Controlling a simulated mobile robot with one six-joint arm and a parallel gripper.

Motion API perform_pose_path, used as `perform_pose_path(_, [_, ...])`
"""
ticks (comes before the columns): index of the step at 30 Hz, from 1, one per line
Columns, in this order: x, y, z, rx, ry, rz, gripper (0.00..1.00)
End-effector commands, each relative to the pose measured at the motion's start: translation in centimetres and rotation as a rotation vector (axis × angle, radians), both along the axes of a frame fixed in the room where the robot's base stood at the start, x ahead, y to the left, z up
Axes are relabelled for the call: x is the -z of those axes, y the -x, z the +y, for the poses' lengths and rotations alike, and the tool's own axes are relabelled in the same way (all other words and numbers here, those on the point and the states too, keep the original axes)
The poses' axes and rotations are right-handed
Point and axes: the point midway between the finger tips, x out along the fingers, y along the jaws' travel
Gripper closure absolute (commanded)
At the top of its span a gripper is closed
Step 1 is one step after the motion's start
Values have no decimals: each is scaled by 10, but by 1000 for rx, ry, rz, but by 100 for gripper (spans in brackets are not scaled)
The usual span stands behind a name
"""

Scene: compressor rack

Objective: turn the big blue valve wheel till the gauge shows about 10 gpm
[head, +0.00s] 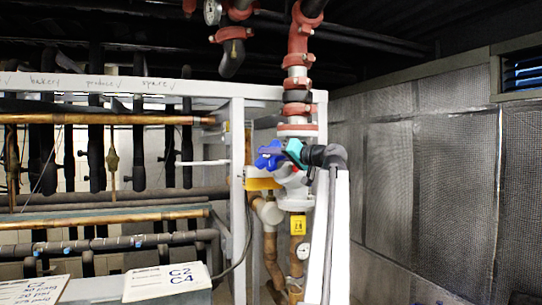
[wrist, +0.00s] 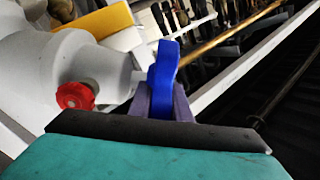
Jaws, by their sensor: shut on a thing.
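The blue valve wheel (head: 268,159) is on the pipe assembly right of the white frame post in the head view. Part of it (wrist: 164,68) stands up between my fingers in the wrist view. My gripper (wrist: 165,100) is shut on this part of the wheel; in the head view my gripper (head: 282,153) reaches it from the right and covers part of it. A small yellow display or tag (head: 298,225) with dark figures hangs on the pipe below; the figures are too small to read surely. A round dial (head: 303,251) sits lower, its reading unreadable.
A red knob (wrist: 75,96) is on the grey valve body left of my fingers. A white upright post (head: 238,190) stands left of the wheel, and red-coupled pipe (head: 299,45) rises above. Another round dial (head: 212,12) is at the top. A meshed wall (head: 420,170) is at right.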

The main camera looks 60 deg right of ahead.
Motion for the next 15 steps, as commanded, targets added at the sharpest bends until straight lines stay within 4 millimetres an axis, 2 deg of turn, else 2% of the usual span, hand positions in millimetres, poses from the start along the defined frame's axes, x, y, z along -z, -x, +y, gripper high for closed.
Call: perform_pose_path(15, [-5, -3, -1, -98, -19, 150, 100])
